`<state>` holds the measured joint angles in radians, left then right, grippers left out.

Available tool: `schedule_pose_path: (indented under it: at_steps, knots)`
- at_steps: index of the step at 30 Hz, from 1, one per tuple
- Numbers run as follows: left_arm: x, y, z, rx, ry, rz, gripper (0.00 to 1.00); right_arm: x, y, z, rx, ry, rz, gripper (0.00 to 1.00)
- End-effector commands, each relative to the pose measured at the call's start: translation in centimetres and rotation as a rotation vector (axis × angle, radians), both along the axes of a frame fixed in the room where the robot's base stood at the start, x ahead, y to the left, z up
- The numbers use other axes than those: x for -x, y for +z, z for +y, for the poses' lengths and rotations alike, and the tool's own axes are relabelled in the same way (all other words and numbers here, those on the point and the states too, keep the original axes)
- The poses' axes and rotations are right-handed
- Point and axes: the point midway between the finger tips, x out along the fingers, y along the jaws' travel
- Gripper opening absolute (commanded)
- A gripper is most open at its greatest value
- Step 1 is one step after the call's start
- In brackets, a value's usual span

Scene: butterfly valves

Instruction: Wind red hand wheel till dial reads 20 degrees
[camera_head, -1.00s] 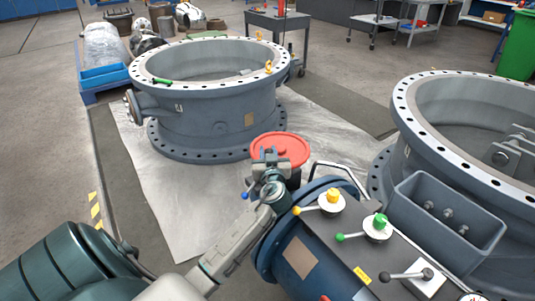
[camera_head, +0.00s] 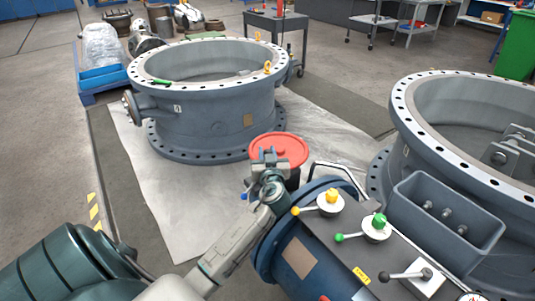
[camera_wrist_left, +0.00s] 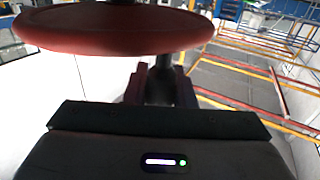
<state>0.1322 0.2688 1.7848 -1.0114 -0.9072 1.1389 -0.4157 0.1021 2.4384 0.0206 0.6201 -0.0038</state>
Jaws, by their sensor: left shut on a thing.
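My right gripper is not in view.
Yellow (camera_head: 330,199) and green (camera_head: 377,226) knobbed levers and a black-knobbed lever (camera_head: 408,274) stand on the valve body's top. A bent metal handle (camera_head: 340,170) is right of the wheel. Large flanged valve rings stand behind (camera_head: 215,115) and right (camera_head: 400,130).

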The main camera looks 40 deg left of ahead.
Motion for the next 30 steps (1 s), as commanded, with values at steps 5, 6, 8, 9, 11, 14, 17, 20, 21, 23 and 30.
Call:
schedule_pose_path:
  at_steps: [5, 6, 8, 9, 11, 14, 17, 20, 21, 23, 30]
  knots:
    - [0.28, -0.62, 0.0, 0.002, 0.005, 0.012, 0.0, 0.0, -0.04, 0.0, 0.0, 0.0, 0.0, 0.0]
    - [0.28, -0.62, 0.0, 0.002, 0.005, 0.012, 0.0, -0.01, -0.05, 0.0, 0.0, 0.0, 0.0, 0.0]
    - [0.28, -0.62, 0.0, 0.002, 0.005, 0.012, 0.0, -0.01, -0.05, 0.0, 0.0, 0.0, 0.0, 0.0]
    - [0.28, -0.62, 0.0, 0.002, 0.005, 0.012, 0.0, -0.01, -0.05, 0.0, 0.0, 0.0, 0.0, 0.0]
    - [0.28, -0.61, 0.0, 0.002, 0.005, 0.012, 0.0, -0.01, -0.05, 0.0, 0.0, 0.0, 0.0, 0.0]
    - [0.28, -0.61, 0.01, 0.002, 0.005, 0.012, 0.0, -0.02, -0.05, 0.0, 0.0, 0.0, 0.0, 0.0]
    - [0.28, -0.61, 0.02, 0.002, 0.005, 0.012, 0.33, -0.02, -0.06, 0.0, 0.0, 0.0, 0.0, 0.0]
    - [0.23, -0.48, 0.01, 0.002, 0.004, 0.01, 0.44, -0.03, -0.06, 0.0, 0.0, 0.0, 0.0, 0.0]
    - [0.2, -0.42, 0.01, 0.002, 0.003, 0.008, 0.44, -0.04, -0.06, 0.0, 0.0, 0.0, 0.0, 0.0]
    - [0.17, -0.35, 0.01, 0.001, 0.003, 0.006, 0.44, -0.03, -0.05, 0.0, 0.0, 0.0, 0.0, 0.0]
    - [0.54, -0.3, -0.45, 0.001, 0.001, 0.006, 0.44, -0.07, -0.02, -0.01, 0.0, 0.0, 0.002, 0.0]
